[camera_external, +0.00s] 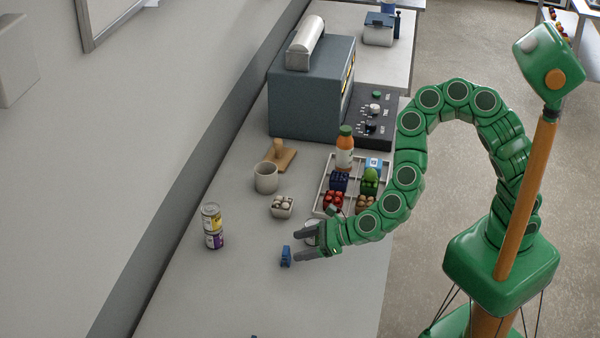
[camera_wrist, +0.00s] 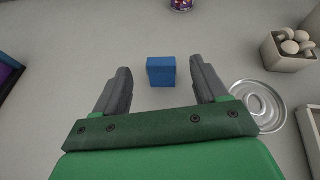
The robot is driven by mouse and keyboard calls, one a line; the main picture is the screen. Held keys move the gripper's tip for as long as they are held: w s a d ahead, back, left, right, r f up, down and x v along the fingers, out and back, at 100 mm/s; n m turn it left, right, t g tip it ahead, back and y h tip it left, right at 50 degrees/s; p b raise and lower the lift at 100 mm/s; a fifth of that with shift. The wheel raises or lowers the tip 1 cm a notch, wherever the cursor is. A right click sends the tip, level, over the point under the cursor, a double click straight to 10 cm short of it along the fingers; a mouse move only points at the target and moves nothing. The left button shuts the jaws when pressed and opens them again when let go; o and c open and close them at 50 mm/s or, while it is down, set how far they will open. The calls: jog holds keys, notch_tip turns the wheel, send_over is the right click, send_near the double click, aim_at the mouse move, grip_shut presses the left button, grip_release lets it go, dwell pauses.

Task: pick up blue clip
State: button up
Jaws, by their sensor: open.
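The blue clip (camera_external: 286,256) is a small blue block-like piece on the grey counter. In the wrist view the blue clip (camera_wrist: 161,71) sits just beyond my fingertips, roughly centred between them. My gripper (camera_external: 297,247) is open and empty, with its fingers pointing left, close to the clip. In the wrist view my gripper (camera_wrist: 164,75) shows its two grey fingers spread apart. I cannot tell whether a finger touches the clip; a gap shows on both sides of it.
Stacked cans (camera_external: 213,226) stand to the left. A carton of mushrooms (camera_external: 282,207), a mug (camera_external: 265,177) and a divided tray (camera_external: 322,186) with produce and a bottle (camera_external: 345,148) lie behind. A round metal lid (camera_wrist: 259,105) is right of my gripper.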

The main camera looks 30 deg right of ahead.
aim_at(289, 252)
jog(key=shift+s+a+f+m+t, duration=0.1)
jog(key=shift+s+f+m+t, duration=0.05)
jog(key=shift+s+f+m, duration=0.25)
jog(key=shift+s+a+f+m+t, duration=0.15)
jog(key=shift+f+m, duration=0.15)
jog(key=shift+f, duration=0.2)
jog(key=shift+d+f+m+t+h, duration=0.1)
jog(key=shift+f+m+t+h, duration=0.15)
jog(key=shift+m+t+h, duration=0.05)
jog(key=shift+x, duration=0.9)
jog(key=shift+w+r+x, duration=0.15)
jog(key=shift+w+x, duration=0.05)
jog(key=shift+x, duration=0.8)
jog(key=shift+w+r+x, duration=0.15)
jog(key=shift+x, duration=1.7)
jog(key=shift+f, duration=0.15)
jog(key=c, duration=1)
